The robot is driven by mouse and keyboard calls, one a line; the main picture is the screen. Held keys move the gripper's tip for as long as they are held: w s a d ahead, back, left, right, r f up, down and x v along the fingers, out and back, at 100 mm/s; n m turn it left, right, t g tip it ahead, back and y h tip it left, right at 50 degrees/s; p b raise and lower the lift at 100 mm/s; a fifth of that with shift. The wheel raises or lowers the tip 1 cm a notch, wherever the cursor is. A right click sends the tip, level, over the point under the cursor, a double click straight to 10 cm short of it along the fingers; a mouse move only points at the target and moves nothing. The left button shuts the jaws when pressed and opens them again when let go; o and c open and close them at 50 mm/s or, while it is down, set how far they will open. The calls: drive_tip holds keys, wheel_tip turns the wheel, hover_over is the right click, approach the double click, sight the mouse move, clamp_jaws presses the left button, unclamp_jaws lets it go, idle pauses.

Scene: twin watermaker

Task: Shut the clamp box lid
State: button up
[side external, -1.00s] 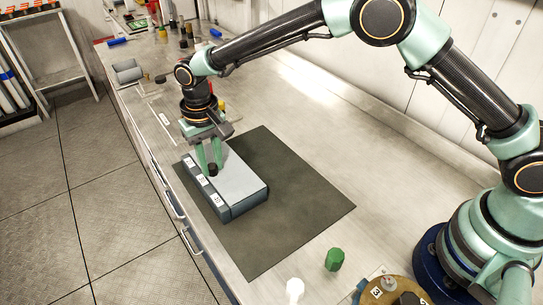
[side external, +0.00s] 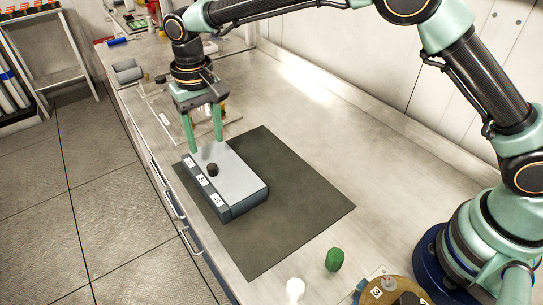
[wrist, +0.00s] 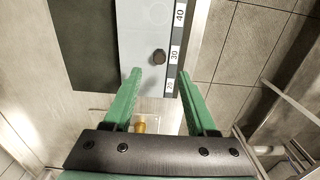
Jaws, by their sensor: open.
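The clamp box (side external: 235,201) is a grey box on a dark mat, with numbered white labels along its left side. Its flat light-grey lid (side external: 232,174) lies down over the top, with no gap that I can see. A dark round knob (side external: 212,169) stands on the lid. In the wrist view the lid (wrist: 143,40) and knob (wrist: 158,57) show beyond my fingers, beside the labels. My gripper (side external: 206,146) is open and empty, above the far end of the box and apart from the knob. Its green fingers also show in the wrist view (wrist: 160,88).
The dark mat (side external: 295,205) has free room right of the box. A green piece (side external: 334,259) and a white piece (side external: 295,289) stand at the front. The bench's left edge is close to the box.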

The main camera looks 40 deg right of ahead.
drive_tip(key=shift+r, duration=2.35)
drive_tip(key=s+d+r+t, duration=0.1)
drive_tip(key=s+d+r, duration=0.2)
drive_tip(key=d+r, duration=0.35)
drive_tip(key=s+d+r+t, duration=0.2)
drive_tip(key=s+d+r, duration=0.15)
drive_tip(key=d, duration=0.65)
drive_tip(key=s+d+f+t, duration=0.2)
drive_tip(key=s+d+f, duration=0.1)
drive_tip(key=s+d, duration=0.7)
drive_tip(key=shift+s+d+t, duration=0.2)
drive_tip(key=shift+s+t, duration=0.1)
drive_tip(key=shift+s, duration=0.45)
